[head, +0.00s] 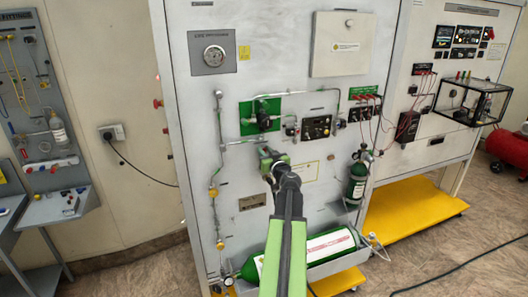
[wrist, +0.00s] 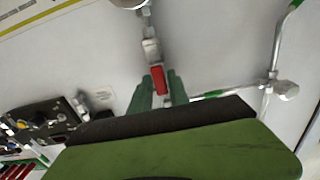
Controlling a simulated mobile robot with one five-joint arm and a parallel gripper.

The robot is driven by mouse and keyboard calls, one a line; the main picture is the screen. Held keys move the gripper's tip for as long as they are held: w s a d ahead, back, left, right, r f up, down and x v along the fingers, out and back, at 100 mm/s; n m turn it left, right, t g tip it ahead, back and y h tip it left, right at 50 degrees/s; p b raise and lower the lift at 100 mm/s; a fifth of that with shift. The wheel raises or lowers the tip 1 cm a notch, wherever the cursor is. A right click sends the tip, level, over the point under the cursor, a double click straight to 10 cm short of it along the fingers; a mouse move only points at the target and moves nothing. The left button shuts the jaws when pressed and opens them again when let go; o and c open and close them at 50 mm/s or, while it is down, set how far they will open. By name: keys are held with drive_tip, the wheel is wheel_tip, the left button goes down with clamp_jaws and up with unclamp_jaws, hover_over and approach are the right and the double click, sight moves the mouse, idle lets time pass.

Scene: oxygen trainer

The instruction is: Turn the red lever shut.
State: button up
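The red lever (wrist: 159,80) shows in the wrist view as a short red bar below a pale metal fitting (wrist: 151,50) on the white panel. My gripper (wrist: 162,86) has its two green fingers on either side of the lever, one to the left and one to the right. The gaps are too small to tell whether the fingers touch it. In the head view my gripper (head: 268,156) is up close to the panel, below the green plate, and the lever cannot be made out there.
A metal pipe with a valve fitting (wrist: 284,90) runs to the right of my gripper in the wrist view. A dark gauge box (head: 317,127) and a green plate (head: 260,116) are above it in the head view. A green cylinder (head: 332,243) lies low on the panel.

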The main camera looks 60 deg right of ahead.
clamp_jaws()
drive_tip(key=shift+d, duration=0.15)
drive_tip(key=shift+m, duration=0.3)
drive_tip(key=s+d+f+m+b, duration=0.2)
drive_tip(key=d+f+m+b, duration=0.1)
drive_tip(key=m, duration=1.4)
drive_tip(key=shift+s+f+b, duration=0.35)
drive_tip(key=shift+f+b, duration=0.35)
drive_tip(key=shift+f, duration=0.05)
drive_tip(key=shift+d, duration=0.1)
